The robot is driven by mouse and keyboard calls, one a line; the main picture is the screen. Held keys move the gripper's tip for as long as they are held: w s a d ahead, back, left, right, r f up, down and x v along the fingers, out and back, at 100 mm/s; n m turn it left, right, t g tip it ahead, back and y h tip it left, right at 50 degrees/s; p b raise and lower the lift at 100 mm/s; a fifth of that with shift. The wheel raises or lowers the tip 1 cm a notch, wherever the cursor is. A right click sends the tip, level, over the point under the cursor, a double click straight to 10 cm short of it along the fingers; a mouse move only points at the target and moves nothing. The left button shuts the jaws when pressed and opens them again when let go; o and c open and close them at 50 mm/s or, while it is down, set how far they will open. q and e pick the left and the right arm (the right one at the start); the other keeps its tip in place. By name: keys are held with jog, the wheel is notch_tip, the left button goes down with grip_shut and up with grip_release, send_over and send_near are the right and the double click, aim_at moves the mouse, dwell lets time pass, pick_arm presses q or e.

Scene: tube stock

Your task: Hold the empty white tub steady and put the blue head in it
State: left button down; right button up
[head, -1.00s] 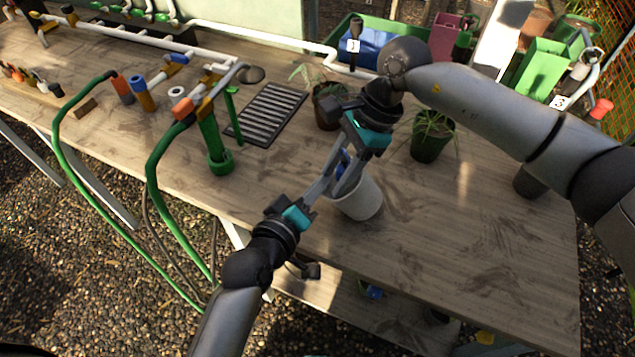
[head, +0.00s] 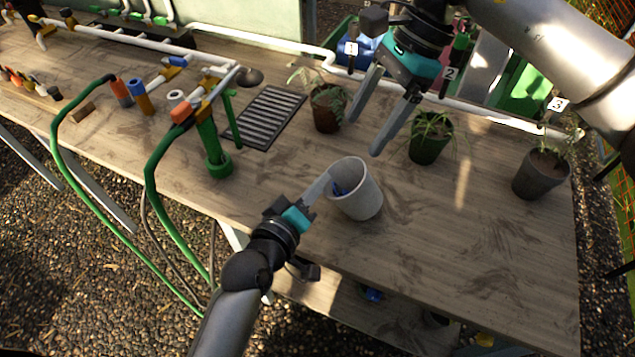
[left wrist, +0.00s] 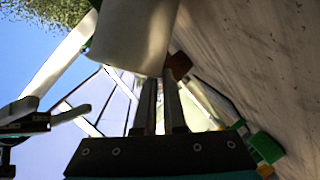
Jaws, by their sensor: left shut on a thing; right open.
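Potted plants stand behind the tub: one in a brown pot (head: 328,110), one in a dark green pot (head: 428,143), one in a grey pot (head: 541,174). A black slatted tray (head: 266,117) and a green upright pipe (head: 214,150) are to the left. The bench's right front is clear.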

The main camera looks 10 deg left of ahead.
pick_arm(q)
jog(key=c, duration=0.9)
grip_release()
jog(key=v, duration=1.2)
jog(key=shift+r, duration=0.1)
